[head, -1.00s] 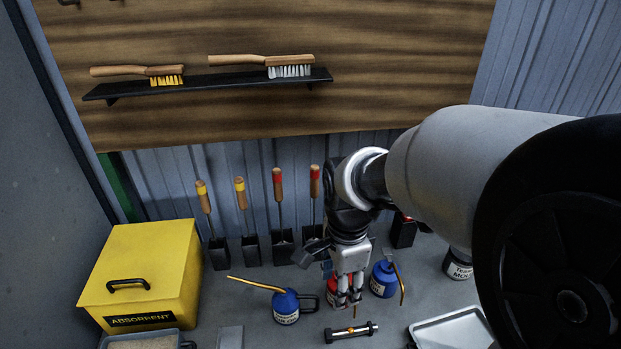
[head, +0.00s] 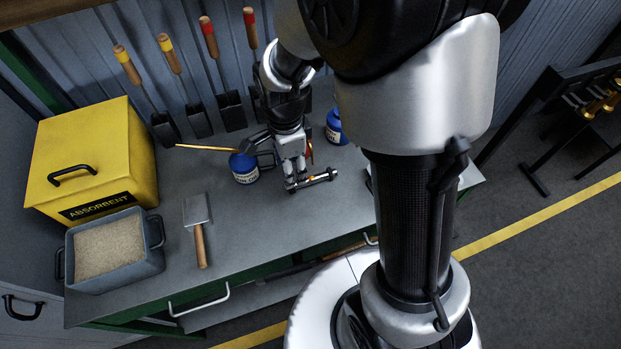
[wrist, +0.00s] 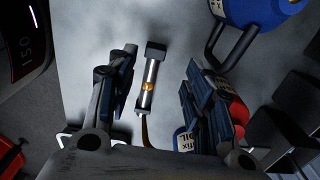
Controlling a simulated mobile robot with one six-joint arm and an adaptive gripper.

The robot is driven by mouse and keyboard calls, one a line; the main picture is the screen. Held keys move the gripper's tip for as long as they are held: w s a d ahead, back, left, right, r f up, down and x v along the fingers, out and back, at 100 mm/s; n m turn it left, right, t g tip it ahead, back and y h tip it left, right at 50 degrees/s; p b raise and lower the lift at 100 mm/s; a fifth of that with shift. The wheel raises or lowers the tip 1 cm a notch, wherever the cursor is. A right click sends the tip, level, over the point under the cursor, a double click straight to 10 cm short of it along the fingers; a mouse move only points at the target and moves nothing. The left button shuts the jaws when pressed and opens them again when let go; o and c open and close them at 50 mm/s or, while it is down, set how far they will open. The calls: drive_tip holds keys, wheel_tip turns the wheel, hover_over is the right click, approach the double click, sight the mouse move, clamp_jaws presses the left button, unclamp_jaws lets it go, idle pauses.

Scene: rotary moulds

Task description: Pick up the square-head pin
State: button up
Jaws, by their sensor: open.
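A short steel bar (head: 322,177) with dark square ends and an orange middle lies on the grey bench top. It is the only thing in view that fits the square-head pin. My gripper (head: 297,186) points down at the left end of it in the head view. In the wrist view the pin (wrist: 151,74) lies lengthwise between the open fingers of my gripper (wrist: 160,66), closer to the left finger. Neither finger clearly touches it. How high the fingertips are above the bench I cannot tell.
A blue oil can (head: 244,168) stands just left of my gripper, another blue can (head: 335,127) behind. A red can (wrist: 237,112) is close beside the right finger. A trowel (head: 198,225), a tray of grit (head: 155,262) and a yellow absorbent box (head: 135,145) are further left.

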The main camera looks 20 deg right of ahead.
sight(313, 180)
drive_tip(key=f+b, duration=0.1)
drive_tip(key=f, duration=0.1)
drive_tip(key=s+f+b, duration=0.1)
drive_tip(key=f, duration=0.1)
drive_tip(key=shift+f, duration=0.25)
drive_tip(key=shift+w+f, duration=0.15)
drive_tip(key=shift+f, duration=0.2)
drive_tip(key=shift+r, duration=0.1)
drive_tip(key=shift+c, duration=0.2)
clamp_jaws()
